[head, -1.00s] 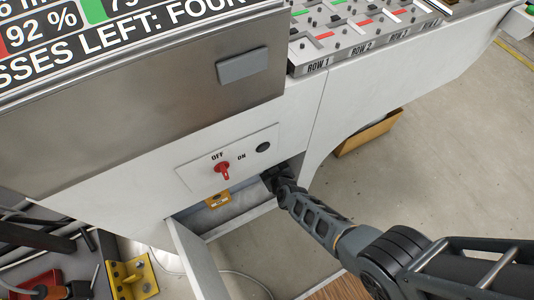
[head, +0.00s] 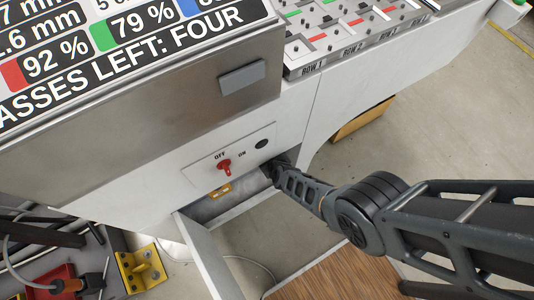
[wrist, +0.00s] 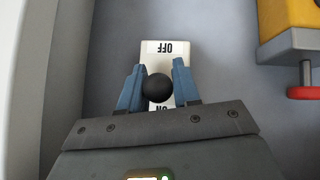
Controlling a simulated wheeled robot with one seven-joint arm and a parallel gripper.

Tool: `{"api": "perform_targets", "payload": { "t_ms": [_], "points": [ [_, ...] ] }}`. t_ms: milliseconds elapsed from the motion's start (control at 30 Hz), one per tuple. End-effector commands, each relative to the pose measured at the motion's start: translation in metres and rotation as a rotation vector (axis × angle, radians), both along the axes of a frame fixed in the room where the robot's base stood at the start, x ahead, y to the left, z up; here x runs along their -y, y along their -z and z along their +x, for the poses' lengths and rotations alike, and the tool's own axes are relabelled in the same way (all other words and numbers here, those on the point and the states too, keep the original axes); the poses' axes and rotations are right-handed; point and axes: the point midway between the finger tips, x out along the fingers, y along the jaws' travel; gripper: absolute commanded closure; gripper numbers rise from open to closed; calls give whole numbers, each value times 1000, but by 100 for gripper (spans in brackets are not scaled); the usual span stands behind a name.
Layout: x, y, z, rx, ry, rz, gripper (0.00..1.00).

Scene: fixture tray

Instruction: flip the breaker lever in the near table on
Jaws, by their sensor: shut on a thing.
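The breaker lever shows in the wrist view as a round black knob (wrist: 157,88) in front of a white plate (wrist: 167,60). The plate reads OFF at its far end and ON at its near end, both upside down. The knob covers the plate's middle and part of the ON end; the lever's shaft is hidden behind it. My gripper (wrist: 158,68) has its two blue fingers on either side of the knob, shut on it. In the head view my gripper is hidden inside the open compartment (head: 212,207) low in the near table's front.
A red switch (head: 224,167) marked OFF and ON sits on the front panel above the compartment. Its door (head: 208,258) hangs open. In the wrist view a yellow box (wrist: 290,30) with a red knob (wrist: 305,92) is at right, and a pale wall (wrist: 30,80) at left.

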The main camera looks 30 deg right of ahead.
Motion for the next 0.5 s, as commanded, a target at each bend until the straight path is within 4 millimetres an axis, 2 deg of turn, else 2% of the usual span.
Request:
{"api": "perform_targets", "payload": {
  "t_ms": [133, 167, 200, 367, 500],
  "points": [
    [-1, 1, -1, -2, -2, 1, 100],
    [-1, 1, -1, -2, -2, 1, 67],
    [-1, 1, -1, -2, -2, 1, 64],
    [0, 1, 0, -1, -1, 0, 48],
    [0, 0, 0, 0, -1, 1, 48]
  ]
}}
